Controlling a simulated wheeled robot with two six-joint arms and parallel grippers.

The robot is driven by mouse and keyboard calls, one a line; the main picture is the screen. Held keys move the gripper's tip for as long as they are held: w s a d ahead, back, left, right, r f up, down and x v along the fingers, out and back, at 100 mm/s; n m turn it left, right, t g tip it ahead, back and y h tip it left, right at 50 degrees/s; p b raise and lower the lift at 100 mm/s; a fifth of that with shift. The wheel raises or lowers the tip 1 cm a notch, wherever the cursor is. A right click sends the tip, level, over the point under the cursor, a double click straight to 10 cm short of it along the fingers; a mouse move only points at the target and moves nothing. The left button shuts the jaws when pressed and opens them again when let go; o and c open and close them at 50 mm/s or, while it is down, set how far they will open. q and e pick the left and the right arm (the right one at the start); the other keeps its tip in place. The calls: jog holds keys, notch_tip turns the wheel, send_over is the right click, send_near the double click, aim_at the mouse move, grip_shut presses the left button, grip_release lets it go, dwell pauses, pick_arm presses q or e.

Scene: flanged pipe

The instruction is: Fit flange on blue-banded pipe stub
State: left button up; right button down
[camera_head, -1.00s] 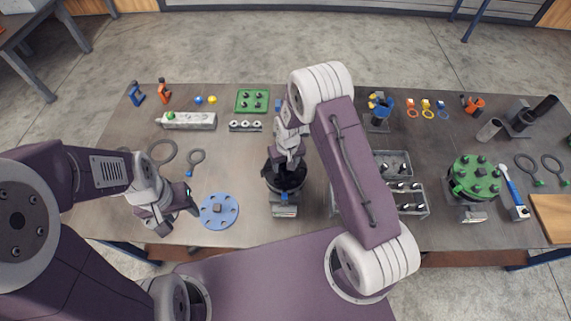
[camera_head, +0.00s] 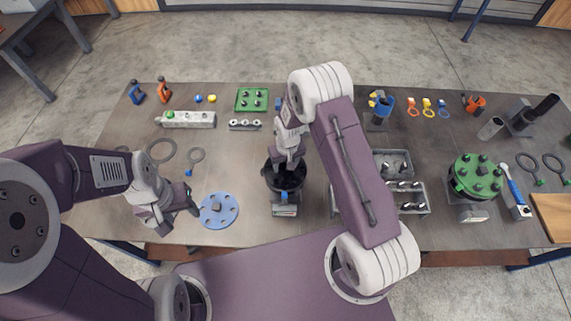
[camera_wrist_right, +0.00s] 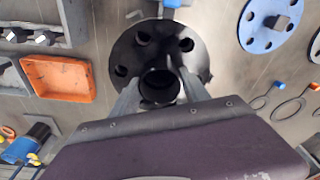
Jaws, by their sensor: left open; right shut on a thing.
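A black flange (camera_wrist_right: 146,35) with bolt holes and a raised collar shows in the right wrist view. My right gripper (camera_wrist_right: 160,88) is shut on its collar. In the head view the black flange (camera_head: 287,181) is at the table's middle, below my right gripper (camera_head: 288,160). A blue-banded part (camera_head: 284,196) shows at its near edge, above a grey stand (camera_head: 285,210). The flange and gripper hide most of the stub, so I cannot tell whether the flange is seated. My left gripper (camera_head: 180,207) is open and empty, left of a blue flange disc (camera_head: 219,217).
A green flange (camera_head: 474,176) stands at the right beside a blue-handled wrench (camera_head: 513,190). Grey bins (camera_head: 428,208) of bolts are right of the stand, partly behind my right arm. Rings (camera_head: 160,150) lie at left. Some table between the blue disc and the stand is clear.

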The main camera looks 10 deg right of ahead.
jog(key=shift+c, duration=2.3)
grip_release()
jog(key=shift+r, duration=0.25)
notch_tip(320, 180, up, 18)
jog(key=s+p, duration=0.1)
jog(key=p, duration=0.4)
jog(key=shift+f, duration=0.2)
